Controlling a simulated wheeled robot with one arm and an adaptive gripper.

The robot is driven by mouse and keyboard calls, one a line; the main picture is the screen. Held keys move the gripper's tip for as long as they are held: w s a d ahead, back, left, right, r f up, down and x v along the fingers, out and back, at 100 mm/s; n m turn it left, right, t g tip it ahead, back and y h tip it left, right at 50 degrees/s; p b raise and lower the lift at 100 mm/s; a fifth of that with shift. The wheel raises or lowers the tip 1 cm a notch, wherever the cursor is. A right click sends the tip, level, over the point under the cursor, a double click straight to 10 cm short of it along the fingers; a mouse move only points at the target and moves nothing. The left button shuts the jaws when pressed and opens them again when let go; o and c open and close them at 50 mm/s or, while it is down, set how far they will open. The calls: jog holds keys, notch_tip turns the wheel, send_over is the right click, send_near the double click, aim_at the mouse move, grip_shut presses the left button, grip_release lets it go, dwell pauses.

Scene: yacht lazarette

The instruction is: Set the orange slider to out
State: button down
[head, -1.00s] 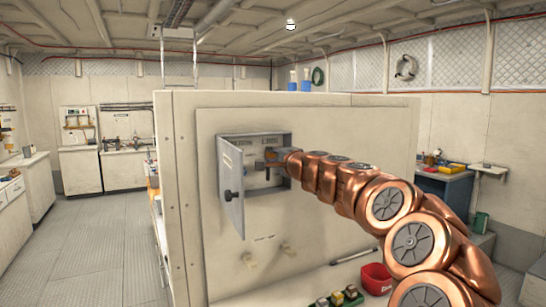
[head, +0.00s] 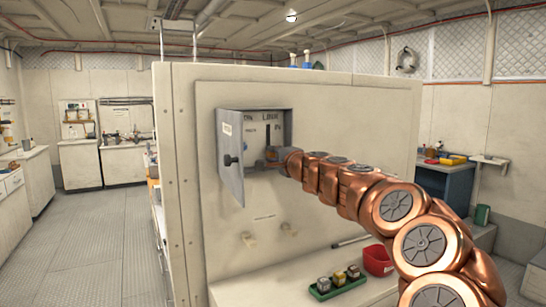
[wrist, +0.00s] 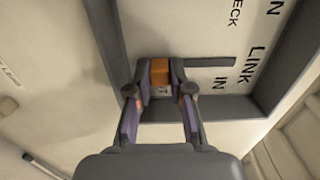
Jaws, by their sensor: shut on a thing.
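The orange slider (wrist: 160,72) shows in the wrist view between the fingers of my gripper (wrist: 161,88). The gripper is shut on it. A dark straight slot (wrist: 210,62) runs from the slider toward the printed IN mark. The slider is at the slot end away from IN. Lettering under the fingers is partly hidden. In the head view my gripper (head: 269,158) reaches into the low part of a grey wall box (head: 281,113), with the slot (head: 266,133) above it. The slider is largely hidden there.
The box's door (head: 230,160) hangs open to the left of my gripper, with a black knob on it. Below, a ledge holds a green tray (head: 338,285) with small blocks and a red container (head: 378,260). Two pegs (head: 288,229) stick out under the box.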

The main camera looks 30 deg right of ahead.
jog(key=shift+w+f, duration=0.1)
jog(key=shift+f, duration=0.3)
jog(key=c, duration=1)
grip_release()
jog(key=shift+c, duration=0.2)
jog(key=shift+r, duration=0.1)
jog(key=shift+s, duration=0.2)
jog(key=s+a, duration=0.1)
jog(key=s, duration=1)
jog(key=shift+s, duration=0.4)
